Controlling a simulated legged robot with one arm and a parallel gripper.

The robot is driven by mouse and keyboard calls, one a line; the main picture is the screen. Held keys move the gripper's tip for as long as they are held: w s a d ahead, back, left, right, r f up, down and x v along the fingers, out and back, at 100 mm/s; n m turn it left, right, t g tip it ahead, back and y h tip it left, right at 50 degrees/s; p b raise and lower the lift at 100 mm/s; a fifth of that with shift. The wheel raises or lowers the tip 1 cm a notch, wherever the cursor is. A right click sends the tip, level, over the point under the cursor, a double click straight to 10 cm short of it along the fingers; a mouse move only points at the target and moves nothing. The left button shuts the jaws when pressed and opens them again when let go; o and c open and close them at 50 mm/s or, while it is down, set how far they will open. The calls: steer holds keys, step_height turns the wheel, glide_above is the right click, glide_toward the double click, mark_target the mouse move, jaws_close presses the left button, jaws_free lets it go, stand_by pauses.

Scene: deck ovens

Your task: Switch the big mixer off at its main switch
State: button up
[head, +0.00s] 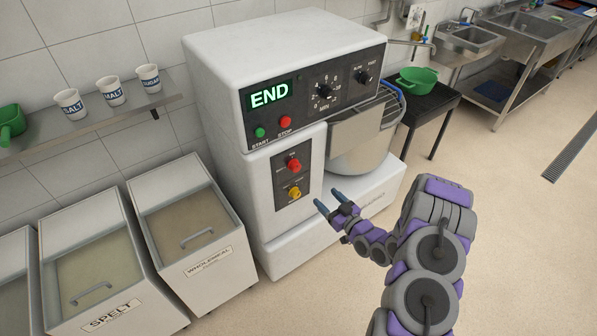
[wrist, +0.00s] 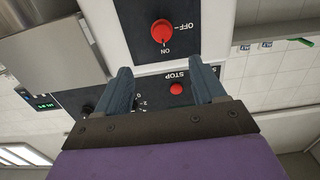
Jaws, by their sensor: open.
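The big mixer (head: 285,60) is a white machine with a lit END display. A lower dark panel on its front carries a red rotary knob (head: 294,166) and a yellow knob (head: 294,192) below it. In the wrist view, the red knob (wrist: 162,32) has ON and OFF marks beside it; I cannot clearly tell its setting. My gripper (head: 329,202) is open and empty, to the right of and below the red knob in the head view, apart from the panel. In the wrist view, the knob is beyond my fingertips (wrist: 160,70), roughly between them.
A red STOP button (head: 285,121) and green START button (head: 260,132) sit on the upper panel. The steel bowl (head: 362,140) is right of the lower panel. Flour bins (head: 180,215) stand at left. The floor at right is clear.

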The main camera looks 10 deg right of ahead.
mark_target(297, 169)
steer(key=b+x, duration=0.3)
steer(key=x, duration=1.4)
steer(key=shift+w+a+b, duration=0.1)
steer(key=shift+a+b, duration=0.05)
steer(key=shift+b, duration=0.2)
steer(key=shift+c, duration=0.2)
steer(key=c, duration=1)
steer(key=shift+r, duration=0.1)
